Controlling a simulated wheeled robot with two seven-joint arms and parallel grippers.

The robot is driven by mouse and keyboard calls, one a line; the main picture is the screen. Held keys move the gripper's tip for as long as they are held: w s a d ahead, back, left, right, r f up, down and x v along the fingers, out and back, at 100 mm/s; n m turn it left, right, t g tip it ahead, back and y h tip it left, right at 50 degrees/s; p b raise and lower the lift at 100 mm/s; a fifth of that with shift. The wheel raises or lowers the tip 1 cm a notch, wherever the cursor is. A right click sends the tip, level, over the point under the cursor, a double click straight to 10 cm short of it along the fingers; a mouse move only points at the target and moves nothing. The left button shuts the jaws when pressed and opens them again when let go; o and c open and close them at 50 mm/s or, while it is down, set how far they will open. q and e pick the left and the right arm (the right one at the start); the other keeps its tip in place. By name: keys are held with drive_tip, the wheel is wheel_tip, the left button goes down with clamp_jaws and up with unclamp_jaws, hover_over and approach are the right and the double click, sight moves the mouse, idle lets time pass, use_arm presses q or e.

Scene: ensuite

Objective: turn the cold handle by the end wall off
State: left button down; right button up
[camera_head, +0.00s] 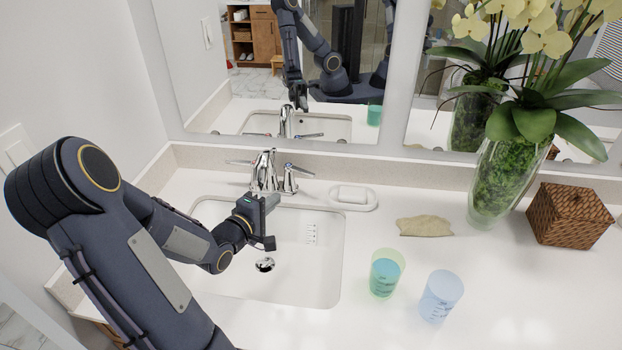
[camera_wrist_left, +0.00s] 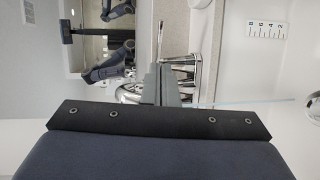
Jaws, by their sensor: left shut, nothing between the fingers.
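The chrome faucet (camera_head: 264,172) stands behind the white sink near the left end wall. One lever handle (camera_head: 240,162) points left and another lever handle (camera_head: 300,169) points right; their hot and cold marks are too small to read with certainty. My left gripper (camera_head: 270,200) is shut and empty, in front of the faucet and above the back of the sink. In the left wrist view its closed fingers (camera_wrist_left: 166,84) overlap the chrome faucet (camera_wrist_left: 192,72); contact cannot be told. A thin pale streak, apparently water, runs from the spout there. My right gripper is out of view.
The sink basin (camera_head: 325,260) opens below my arm. A soap dish (camera_head: 353,197), a beige cloth (camera_head: 425,226), a green cup (camera_head: 385,273), a blue cup (camera_head: 440,296), a flower vase (camera_head: 500,180) and a woven box (camera_head: 570,215) stand to the right. A mirror is behind the faucet.

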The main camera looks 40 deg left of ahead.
sight(309, 175)
use_arm(q)
drive_tip(key=x, duration=1.3)
drive_tip(key=shift+w+p, duration=0.25)
drive_tip(key=shift+p, duration=0.05)
drive_tip(key=w+b, duration=0.1)
drive_tip(key=b, duration=0.1)
drive_tip(key=w+b, duration=0.1)
drive_tip(key=shift+w+d+f, duration=0.3)
drive_tip(key=shift+w+d, duration=0.05)
drive_tip(key=shift+w, duration=0.05)
drive_tip(key=shift+w+r, duration=0.15)
drive_tip(key=shift+r, duration=0.2)
